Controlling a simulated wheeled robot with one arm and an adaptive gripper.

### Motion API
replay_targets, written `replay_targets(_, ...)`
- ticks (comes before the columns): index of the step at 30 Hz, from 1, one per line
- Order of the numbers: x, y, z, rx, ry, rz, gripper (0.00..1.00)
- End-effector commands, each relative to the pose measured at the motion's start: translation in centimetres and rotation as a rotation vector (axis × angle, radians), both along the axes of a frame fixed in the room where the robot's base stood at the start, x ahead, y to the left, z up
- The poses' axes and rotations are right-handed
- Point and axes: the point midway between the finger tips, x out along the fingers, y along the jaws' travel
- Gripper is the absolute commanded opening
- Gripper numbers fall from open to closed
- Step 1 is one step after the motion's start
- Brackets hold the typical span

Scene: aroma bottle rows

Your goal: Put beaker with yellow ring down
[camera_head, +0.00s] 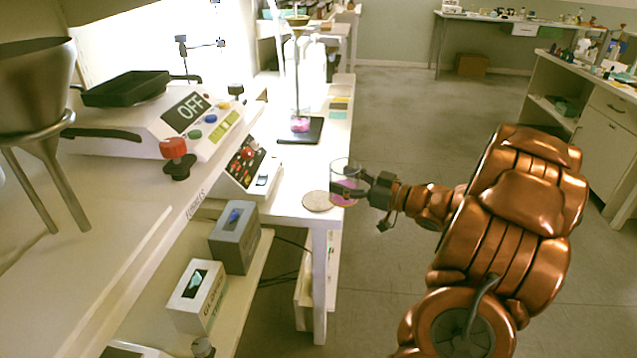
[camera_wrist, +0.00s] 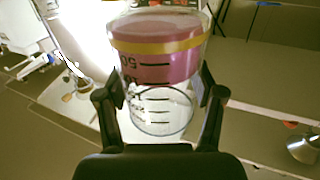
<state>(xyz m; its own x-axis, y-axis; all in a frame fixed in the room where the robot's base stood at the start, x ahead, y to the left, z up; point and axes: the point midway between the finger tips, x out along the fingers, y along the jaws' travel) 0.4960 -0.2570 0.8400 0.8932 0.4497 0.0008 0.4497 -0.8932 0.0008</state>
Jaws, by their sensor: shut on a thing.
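My gripper (camera_head: 366,188) is shut on a clear beaker (camera_head: 347,168) with pink contents, at the right edge of the white bench. In the wrist view the beaker (camera_wrist: 160,65) sits between both fingers of my gripper (camera_wrist: 157,100). A yellow ring (camera_wrist: 158,46) runs around it beside the pink part, and dark graduation marks show on its wall.
A black stand base (camera_head: 301,131) with a rod and a pink item stands further back on the bench. A control box (camera_head: 247,172) is left of the disc. Grey (camera_head: 234,238) and white (camera_head: 197,294) boxes sit on a lower shelf. Open floor lies right of the bench.

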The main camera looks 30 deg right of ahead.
Motion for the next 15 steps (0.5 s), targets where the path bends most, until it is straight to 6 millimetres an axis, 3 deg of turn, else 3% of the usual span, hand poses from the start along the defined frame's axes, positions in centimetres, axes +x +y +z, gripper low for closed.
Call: replay_targets(15, 7.5, 1.6, -0.7, 0.0, -0.001, 0.001, 0.23)
